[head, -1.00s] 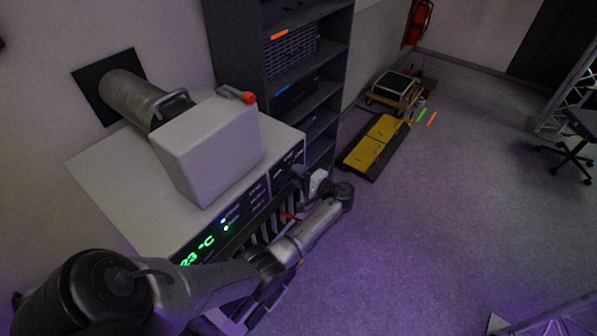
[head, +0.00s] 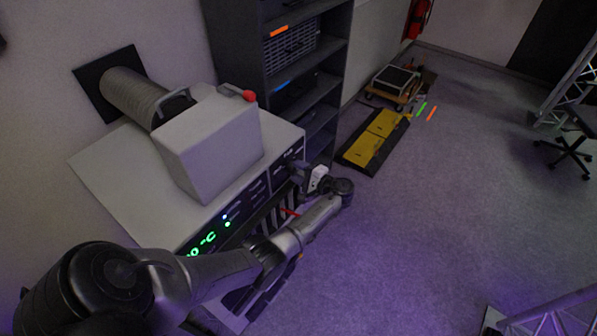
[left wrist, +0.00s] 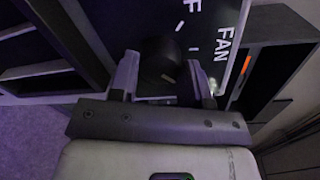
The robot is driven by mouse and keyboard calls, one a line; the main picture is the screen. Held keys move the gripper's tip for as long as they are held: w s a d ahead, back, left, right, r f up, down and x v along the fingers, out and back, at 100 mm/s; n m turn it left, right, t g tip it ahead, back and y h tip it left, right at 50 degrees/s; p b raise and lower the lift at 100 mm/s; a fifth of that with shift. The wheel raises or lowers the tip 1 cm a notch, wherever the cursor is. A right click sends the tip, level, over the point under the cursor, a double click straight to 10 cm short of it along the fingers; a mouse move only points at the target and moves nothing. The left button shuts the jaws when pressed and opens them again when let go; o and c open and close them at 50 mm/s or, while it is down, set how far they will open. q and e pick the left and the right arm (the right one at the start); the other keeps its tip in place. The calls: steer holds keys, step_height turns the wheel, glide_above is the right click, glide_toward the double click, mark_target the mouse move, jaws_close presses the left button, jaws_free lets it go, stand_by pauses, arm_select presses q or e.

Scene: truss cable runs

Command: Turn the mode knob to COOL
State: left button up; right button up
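The dark round mode knob (left wrist: 158,62) sits on the black panel in the left wrist view, with a pale pointer mark on it. White tick marks and the lettering "FAN" and a cut-off "F" show around it; no "COOL" label is in sight. My left gripper (left wrist: 162,66) is open, with one finger on each side of the knob. Gaps seem to show between fingers and knob; contact is unclear. In the head view my left gripper (head: 302,174) is at the right end of the front panel of the pale cooling unit (head: 120,185). My right gripper is out of view.
A white box (head: 210,150) and a red-ended lever (head: 248,96) are on top of the unit. A dark shelf (head: 300,65) stands close beside it. A yellow ramp (head: 376,140) and a wheeled cart (head: 393,85) are on the floor. Open floor lies to the right.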

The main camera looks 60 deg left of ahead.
arm_select(q)
steer(key=o, duration=0.5)
steer(key=b+v, duration=0.3)
steer(key=v, duration=1)
steer(key=shift+w+d, duration=0.15)
steer(key=shift+d, duration=0.25)
